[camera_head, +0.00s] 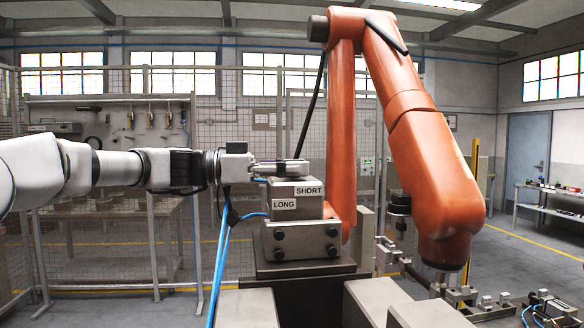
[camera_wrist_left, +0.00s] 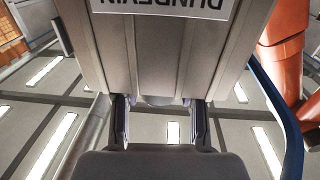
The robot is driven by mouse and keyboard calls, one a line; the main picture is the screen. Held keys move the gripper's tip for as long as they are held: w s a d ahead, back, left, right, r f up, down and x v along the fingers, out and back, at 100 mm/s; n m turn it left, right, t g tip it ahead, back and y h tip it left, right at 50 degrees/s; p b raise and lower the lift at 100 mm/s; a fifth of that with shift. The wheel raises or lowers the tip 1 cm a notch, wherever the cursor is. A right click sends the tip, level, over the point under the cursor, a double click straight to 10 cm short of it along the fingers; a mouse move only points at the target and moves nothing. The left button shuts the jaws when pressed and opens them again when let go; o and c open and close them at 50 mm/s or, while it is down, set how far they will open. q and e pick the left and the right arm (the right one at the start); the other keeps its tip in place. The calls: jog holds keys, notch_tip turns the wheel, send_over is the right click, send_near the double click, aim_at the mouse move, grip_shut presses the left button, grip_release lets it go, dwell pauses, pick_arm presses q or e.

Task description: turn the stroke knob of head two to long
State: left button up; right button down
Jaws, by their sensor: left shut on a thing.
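A grey metal head block (camera_head: 297,211) stands on a dark pedestal in the head view. It carries a LONG label (camera_head: 284,204) on its left face and a SHORT label (camera_head: 308,190) higher up to the right. My left gripper (camera_head: 294,168) lies level just over the block's top, coming in from the left, and is shut on the stroke knob. The knob is mostly hidden by the fingers, so its pointing direction cannot be told. In the left wrist view, the two fingers (camera_wrist_left: 160,117) stand either side of a small rounded pale part. My right gripper is not in view.
A large orange robot arm (camera_head: 423,150) rises close behind and to the right of the block. Blue hoses (camera_head: 219,262) hang below my left wrist. Grey blocks (camera_head: 246,309) stand at the front. A mesh fence and workbench are behind.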

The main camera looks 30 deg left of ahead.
pick_arm(q)
jog(key=shift+r, duration=0.15)
jog(key=m+g+h+p, duration=0.1)
jog(key=g, duration=0.1)
jog(key=m+g+h+p, duration=0.1)
jog(key=g, duration=0.1)
jog(key=shift+w+r+m, duration=0.15)
jog(key=shift+m, duration=0.25)
jog(key=m+g+p, duration=0.1)
jog(key=g+p, duration=0.1)
jog(key=p, duration=0.1)
jog(key=m+g+p, duration=0.2)
jog(key=g+p, duration=0.1)
jog(key=p, duration=0.1)
jog(key=m+g+p, duration=0.2)
jog(key=g+p, duration=0.1)
jog(key=p, duration=0.1)
jog(key=shift+r+h, duration=0.3)
jog(key=shift+h, duration=0.1)
jog(key=shift+f+m+g+p, duration=0.3)
jog(key=shift+m+g+p, duration=0.2)
jog(key=shift+p, duration=0.45)
jog(key=shift+f, duration=0.1)
jog(key=o, duration=1.2)
jog(key=shift+c, duration=0.2)
jog(key=shift+d, duration=0.1)
